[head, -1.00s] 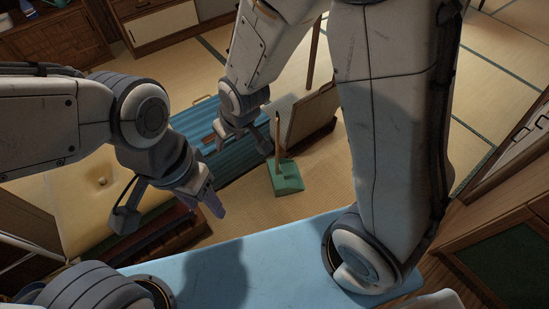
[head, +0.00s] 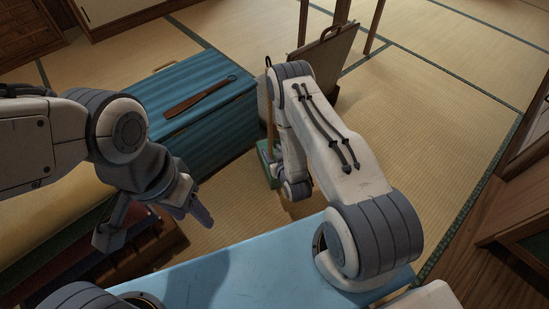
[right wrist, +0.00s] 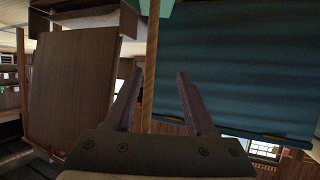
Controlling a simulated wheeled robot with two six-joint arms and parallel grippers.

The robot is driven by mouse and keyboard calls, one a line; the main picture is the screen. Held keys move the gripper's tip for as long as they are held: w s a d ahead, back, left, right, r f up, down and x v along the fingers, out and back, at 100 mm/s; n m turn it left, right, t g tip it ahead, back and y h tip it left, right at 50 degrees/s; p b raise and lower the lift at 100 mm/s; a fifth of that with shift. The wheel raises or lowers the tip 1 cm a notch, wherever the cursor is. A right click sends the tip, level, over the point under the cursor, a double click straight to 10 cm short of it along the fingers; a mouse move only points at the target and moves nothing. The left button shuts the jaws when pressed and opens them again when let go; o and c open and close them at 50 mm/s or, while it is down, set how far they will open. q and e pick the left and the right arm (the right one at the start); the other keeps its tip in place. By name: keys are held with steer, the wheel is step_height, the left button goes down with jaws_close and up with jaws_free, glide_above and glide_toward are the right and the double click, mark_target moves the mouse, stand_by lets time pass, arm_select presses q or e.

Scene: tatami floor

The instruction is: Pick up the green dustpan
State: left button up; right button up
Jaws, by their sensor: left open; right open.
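The green dustpan (head: 266,163) stands on the tatami beside the blue chest, its long wooden handle (head: 269,120) upright. My right wrist and forearm hide part of it in the head view. In the right wrist view, my right gripper (right wrist: 158,73) is open and the handle (right wrist: 152,55) shows between its two fingers. I cannot tell whether the handle is inside the jaws or just beyond them. A bit of the green pan (right wrist: 166,7) shows at the top edge there. My left gripper (head: 152,224) is open and empty, at left, away from the dustpan.
The blue ribbed chest (head: 190,100) with a brown strap-like tool (head: 200,96) on its lid is left of the dustpan. A brown panel-like case (head: 325,65) stands behind it. A light blue surface (head: 235,265) lies in front. Tatami to the right is clear.

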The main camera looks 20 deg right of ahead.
mark_target(271, 145)
steer(key=w+f+b, duration=0.1)
steer(key=w, duration=0.1)
steer(key=w+d+f+b, duration=0.1)
steer(key=w+f+b, duration=0.1)
steer(key=shift+w+d+f, duration=0.15)
steer(key=shift+d, duration=0.05)
steer(key=b+x, duration=0.4)
steer(key=shift+w+d+f, duration=0.1)
steer(key=shift+w, duration=0.45)
arm_select(q)
step_height(271, 145, down, 8)
steer(key=shift+a, duration=0.2)
steer(key=shift+w, duration=0.1)
arm_select(e)
steer(key=shift+c, duration=0.3)
jaws_close()
